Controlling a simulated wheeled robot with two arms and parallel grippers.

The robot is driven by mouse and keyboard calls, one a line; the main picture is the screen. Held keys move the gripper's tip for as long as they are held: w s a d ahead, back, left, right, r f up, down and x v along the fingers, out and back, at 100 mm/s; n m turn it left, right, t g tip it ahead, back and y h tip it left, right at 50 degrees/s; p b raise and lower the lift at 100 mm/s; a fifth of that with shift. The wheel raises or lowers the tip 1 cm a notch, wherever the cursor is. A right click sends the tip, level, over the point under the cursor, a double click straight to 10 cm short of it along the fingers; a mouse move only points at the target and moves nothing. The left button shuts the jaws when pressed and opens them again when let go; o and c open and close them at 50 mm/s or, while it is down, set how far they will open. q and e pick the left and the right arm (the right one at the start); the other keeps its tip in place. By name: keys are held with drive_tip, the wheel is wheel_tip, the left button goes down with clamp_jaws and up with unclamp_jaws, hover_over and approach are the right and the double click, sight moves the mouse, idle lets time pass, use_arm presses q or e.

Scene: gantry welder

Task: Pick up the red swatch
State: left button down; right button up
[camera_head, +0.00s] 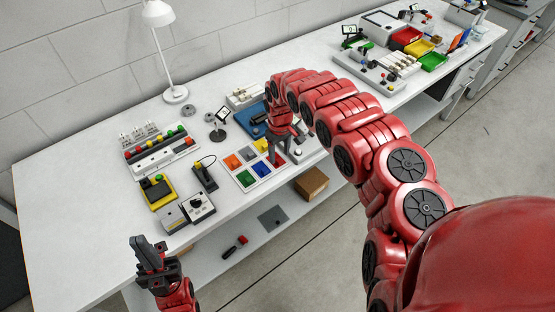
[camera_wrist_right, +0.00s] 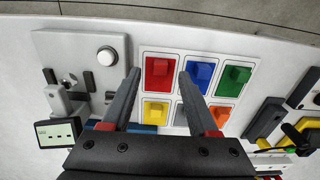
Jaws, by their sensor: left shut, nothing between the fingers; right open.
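The red swatch (camera_wrist_right: 158,68) is a red square with a raised red block, in the upper left cell of a white-framed swatch panel in the right wrist view. In the head view it is partly hidden (camera_head: 279,161) by my right gripper. My right gripper (camera_wrist_right: 159,75) is open and empty, with one finger on each side of the red swatch in the picture; I cannot tell its exact height above it. In the head view it points down over the panel (camera_head: 279,158). My left gripper (camera_head: 142,243) is shut and empty, near the table's front edge.
Blue (camera_wrist_right: 199,74), green (camera_wrist_right: 233,79), yellow (camera_wrist_right: 155,110) and orange (camera_wrist_right: 219,114) swatches share the panel. A grey plate with a white button (camera_wrist_right: 107,56) stands beside it. A black device (camera_head: 205,176) and yellow box (camera_head: 158,192) lie left in the head view.

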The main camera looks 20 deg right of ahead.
drive_tip(key=shift+f, duration=1.4)
clamp_jaws()
